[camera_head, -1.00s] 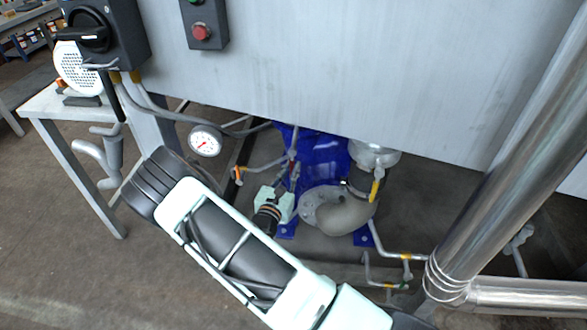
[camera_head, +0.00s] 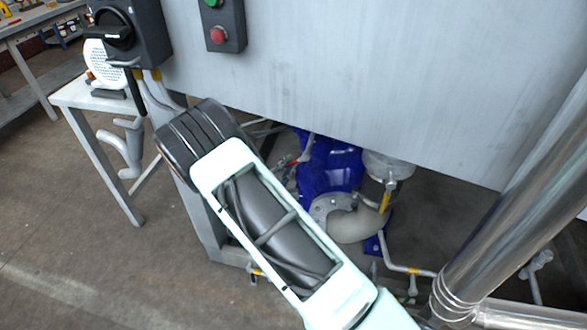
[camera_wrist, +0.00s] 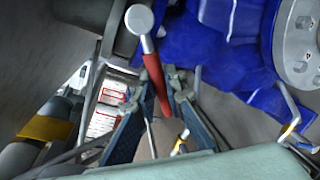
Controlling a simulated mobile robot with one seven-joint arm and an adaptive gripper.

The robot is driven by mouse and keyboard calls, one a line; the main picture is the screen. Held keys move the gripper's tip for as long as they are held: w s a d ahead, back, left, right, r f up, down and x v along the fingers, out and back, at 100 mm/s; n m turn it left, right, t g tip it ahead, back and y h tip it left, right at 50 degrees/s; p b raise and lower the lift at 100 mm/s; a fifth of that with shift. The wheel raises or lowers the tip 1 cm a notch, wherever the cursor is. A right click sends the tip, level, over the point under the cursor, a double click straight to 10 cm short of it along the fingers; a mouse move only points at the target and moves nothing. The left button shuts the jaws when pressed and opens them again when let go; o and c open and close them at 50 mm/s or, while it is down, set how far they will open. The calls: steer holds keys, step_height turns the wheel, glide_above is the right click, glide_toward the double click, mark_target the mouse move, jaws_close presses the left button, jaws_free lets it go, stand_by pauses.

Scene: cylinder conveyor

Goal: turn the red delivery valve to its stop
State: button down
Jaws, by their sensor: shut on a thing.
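The red delivery valve's lever (camera_wrist: 153,68) is in the middle of the wrist view, with a round grey hub at its upper end. My gripper (camera_wrist: 161,86) has its two fingers closed around the lower part of the red lever, one finger on each side.
The blue pump (camera_head: 330,165) stands close beside the arm, with a grey pipe elbow (camera_head: 352,226) in front of it. A grey tank panel (camera_head: 370,80) hangs above. A large steel pipe (camera_head: 500,215) is on the right. A small table (camera_head: 85,92) stands left.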

steer(key=r+m+b, duration=0.1)
steer(key=m, duration=0.1)
steer(key=a+r+m+y+b, duration=0.1)
steer(key=b, duration=0.1)
steer(key=shift+w+a+m, duration=0.15)
steer(key=shift+w+m, duration=0.05)
steer(key=shift+m, duration=0.2)
steer(key=shift+a+r+m+y+b, duration=0.2)
steer(key=shift+r+m+y+b, duration=0.3)
steer(key=shift+r+m+b, duration=1)
steer(key=shift+f, duration=0.2)
steer(key=c, duration=2)
jaws_free()
steer(key=shift+o, duration=0.2)
steer(key=shift+s, duration=0.1)
steer(key=v, duration=1.1)
steer(key=shift+s, duration=0.4)
steer(key=shift+f, duration=0.1)
